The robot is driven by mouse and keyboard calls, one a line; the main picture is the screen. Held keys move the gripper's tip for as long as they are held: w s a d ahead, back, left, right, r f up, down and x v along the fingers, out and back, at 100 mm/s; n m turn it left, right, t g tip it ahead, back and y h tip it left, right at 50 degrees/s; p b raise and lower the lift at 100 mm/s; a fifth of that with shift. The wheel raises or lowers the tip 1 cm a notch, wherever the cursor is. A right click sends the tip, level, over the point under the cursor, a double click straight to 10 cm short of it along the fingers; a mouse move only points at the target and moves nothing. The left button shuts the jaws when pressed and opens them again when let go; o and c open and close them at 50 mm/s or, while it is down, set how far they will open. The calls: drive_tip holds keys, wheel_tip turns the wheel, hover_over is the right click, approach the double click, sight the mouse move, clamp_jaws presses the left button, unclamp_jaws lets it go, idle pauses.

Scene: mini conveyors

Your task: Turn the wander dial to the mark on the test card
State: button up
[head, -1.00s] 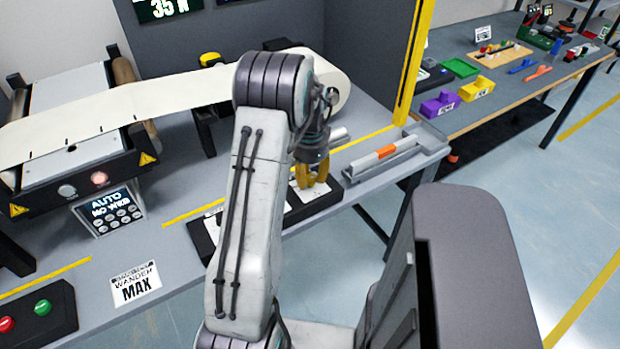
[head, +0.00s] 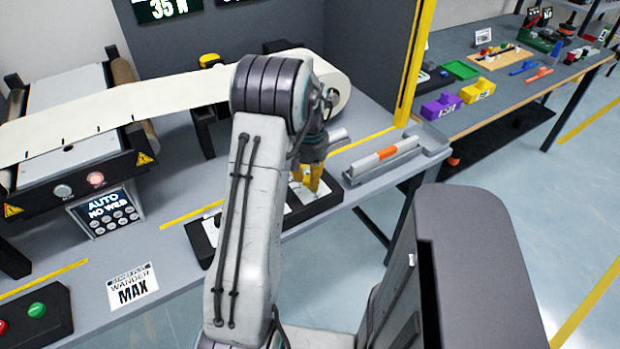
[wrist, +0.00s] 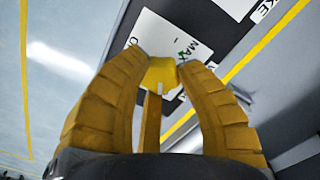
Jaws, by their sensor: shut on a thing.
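The test card (head: 133,287), white with "WANDER MAX" on it, lies on the bench at the lower left of the head view. My gripper (head: 312,181) is down at the right part of the black control panel (head: 322,203). In the wrist view my gripper (wrist: 162,64) is shut on the yellow dial (wrist: 160,76), with one fingertip on each side. A white plate (wrist: 163,36) under the dial carries a green mark and "MAX", beside the right fingertip. A small pale line shows on the dial; I cannot tell exactly where it points. The fingers hide part of the plate's lettering.
A screen box (head: 105,212) reads "AUTO NO WEB". A button box (head: 38,312) is at the lower left. The pale web (head: 120,110) runs behind my arm. A grey tray with an orange-banded roller (head: 386,153) stands right of the panel.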

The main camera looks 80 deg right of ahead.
drive_tip(key=n, duration=0.5)
drive_tip(key=shift+a+f+n, duration=0.15)
drive_tip(key=shift+n, duration=0.25)
drive_tip(key=n, duration=0.6)
drive_tip(key=shift+b, duration=0.4)
drive_tip(key=n, duration=0.6)
drive_tip(key=shift+n, duration=0.3)
drive_tip(key=n, duration=0.5)
drive_tip(key=shift+n, duration=0.3)
drive_tip(key=o, duration=1.2)
